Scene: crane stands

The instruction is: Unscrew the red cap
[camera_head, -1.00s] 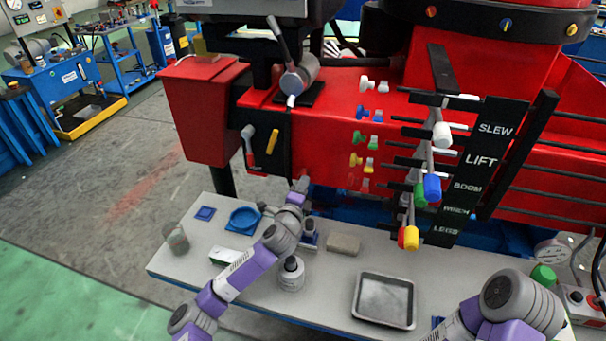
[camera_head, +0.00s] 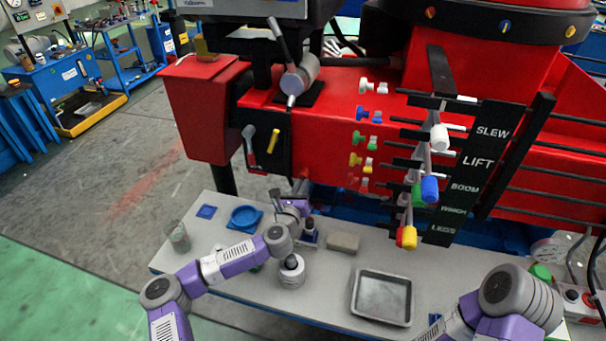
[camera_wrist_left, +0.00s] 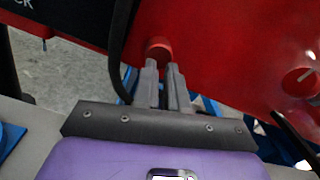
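The red cap (camera_wrist_left: 159,48) is a small round piece at the fingertips of my left gripper in the left wrist view, against the red crane body. My left gripper (camera_wrist_left: 161,66) has its two grey fingers a small gap apart, and their tips overlap the cap's lower edge. Whether they press on it I cannot tell. In the head view my left gripper (camera_head: 302,187) reaches up to the lower front of the red crane body, and the cap there is not clearly visible. My right arm comes in at the lower right, with its gripper out of view.
The grey bench (camera_head: 332,278) below carries a blue round dish (camera_head: 244,217), a white-grey bottle (camera_head: 291,272), a tan block (camera_head: 343,242) and a metal tray (camera_head: 381,298). Coloured levers (camera_head: 430,190) stick out at the right. A black hose (camera_wrist_left: 119,52) hangs left of the fingers.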

